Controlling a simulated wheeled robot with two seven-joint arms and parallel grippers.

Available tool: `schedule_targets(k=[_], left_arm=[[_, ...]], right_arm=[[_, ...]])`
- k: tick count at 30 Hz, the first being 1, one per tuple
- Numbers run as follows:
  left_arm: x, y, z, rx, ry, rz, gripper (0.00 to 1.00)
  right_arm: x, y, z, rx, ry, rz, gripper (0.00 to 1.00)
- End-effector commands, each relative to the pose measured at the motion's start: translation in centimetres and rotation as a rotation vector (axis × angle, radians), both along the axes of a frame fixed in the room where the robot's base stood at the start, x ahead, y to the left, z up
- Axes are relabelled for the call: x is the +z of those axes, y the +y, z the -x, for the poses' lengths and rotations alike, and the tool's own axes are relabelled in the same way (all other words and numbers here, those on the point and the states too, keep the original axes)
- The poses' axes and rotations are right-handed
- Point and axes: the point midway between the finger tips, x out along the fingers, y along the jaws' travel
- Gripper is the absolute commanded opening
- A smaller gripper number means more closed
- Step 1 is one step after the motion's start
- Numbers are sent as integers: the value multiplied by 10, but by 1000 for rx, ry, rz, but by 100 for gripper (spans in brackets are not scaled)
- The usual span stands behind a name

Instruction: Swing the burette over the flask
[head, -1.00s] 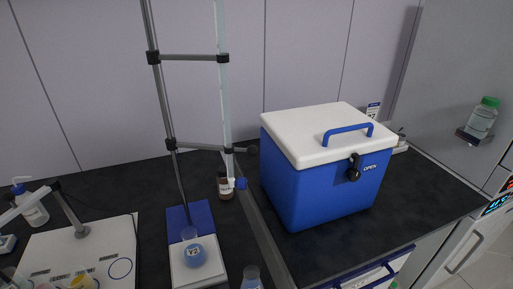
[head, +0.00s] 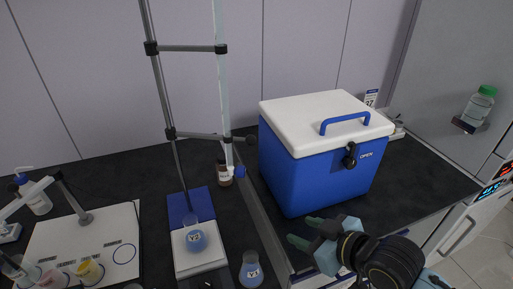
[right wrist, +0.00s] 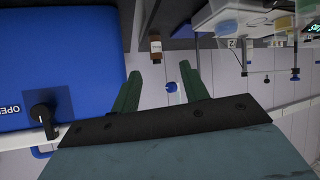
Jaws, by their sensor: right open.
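The burette (head: 224,85) is a clear upright tube held by two clamp arms on a grey stand rod (head: 161,100). The flask Y2 (head: 195,241) holds blue liquid and stands on a white plate at the blue stand base (head: 191,205). My right gripper (head: 305,231) is open and empty, below and right of the burette, before the cool box. In the right wrist view, a blue knob (right wrist: 171,87) shows between the open fingers (right wrist: 160,82), farther off. My left gripper is out of view.
A blue cool box (head: 315,175) with a white lid stands close to the right. A second flask Y1 (head: 251,271) stands at the front. A brown bottle (head: 224,175) is behind the stopcock. A white board (head: 85,245) with cups lies left.

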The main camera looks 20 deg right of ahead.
Motion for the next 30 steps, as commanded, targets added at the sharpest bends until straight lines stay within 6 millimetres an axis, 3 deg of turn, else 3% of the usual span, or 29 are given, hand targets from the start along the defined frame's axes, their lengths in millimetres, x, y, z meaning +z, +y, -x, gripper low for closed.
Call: schedule_targets(k=[6,12,20,30], left_arm=[[0,0,2,0,4,-1,36],[0,0,2,0,4,-1,36],[1,0,2,-1,4,-1,36],[8,0,1,-1,3,-1,36]], right_arm=[[68,-3,-35,105,-284,-88,45],[119,-7,-49,164,-468,-162,45],[133,-3,-61,171,-514,-188,45],[134,22,-105,172,-514,-187,45]])
